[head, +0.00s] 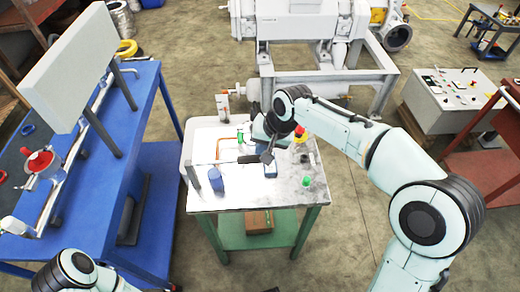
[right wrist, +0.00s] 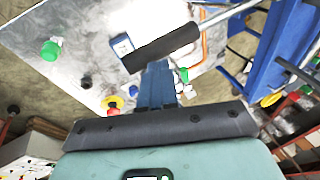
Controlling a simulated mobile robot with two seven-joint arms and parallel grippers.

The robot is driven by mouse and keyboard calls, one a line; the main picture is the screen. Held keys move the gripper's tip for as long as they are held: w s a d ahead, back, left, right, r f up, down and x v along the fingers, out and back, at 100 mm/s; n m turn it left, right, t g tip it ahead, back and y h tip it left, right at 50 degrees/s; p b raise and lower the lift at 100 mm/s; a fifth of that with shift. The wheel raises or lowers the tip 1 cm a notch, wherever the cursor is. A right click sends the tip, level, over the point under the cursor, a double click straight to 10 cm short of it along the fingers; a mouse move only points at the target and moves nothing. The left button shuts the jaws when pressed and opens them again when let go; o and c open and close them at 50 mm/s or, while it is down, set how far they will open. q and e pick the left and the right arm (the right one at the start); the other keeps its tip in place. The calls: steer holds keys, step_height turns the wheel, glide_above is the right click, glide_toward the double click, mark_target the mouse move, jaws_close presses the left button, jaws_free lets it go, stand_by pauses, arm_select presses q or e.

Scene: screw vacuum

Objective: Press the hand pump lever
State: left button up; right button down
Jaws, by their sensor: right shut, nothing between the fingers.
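The hand pump lever is a metal rod (right wrist: 232,12) with a thick black grip (right wrist: 160,47). In the head view its black grip (head: 247,160) lies above the small metal-topped table, pointing right. My right gripper (head: 267,154) is over the table by the grip's right end, shut and empty. In the right wrist view its blue fingers (right wrist: 155,70) are together, and their tips meet the edge of the black grip in the picture. I cannot tell whether they touch it. My left gripper is out of view; only part of my left arm shows at lower left.
The small table (head: 240,200) also bears a blue container (head: 217,175), a small blue-and-white box (head: 270,171), a green knob (head: 307,181) and a red-and-yellow button (head: 301,134). A blue workbench (head: 140,110) stands left. White machinery (head: 310,75) stands behind. A control box (head: 447,100) stands right.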

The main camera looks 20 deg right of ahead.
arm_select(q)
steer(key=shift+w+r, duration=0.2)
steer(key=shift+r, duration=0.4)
arm_select(e)
steer(key=v, duration=1)
steer(key=shift+d, duration=0.3)
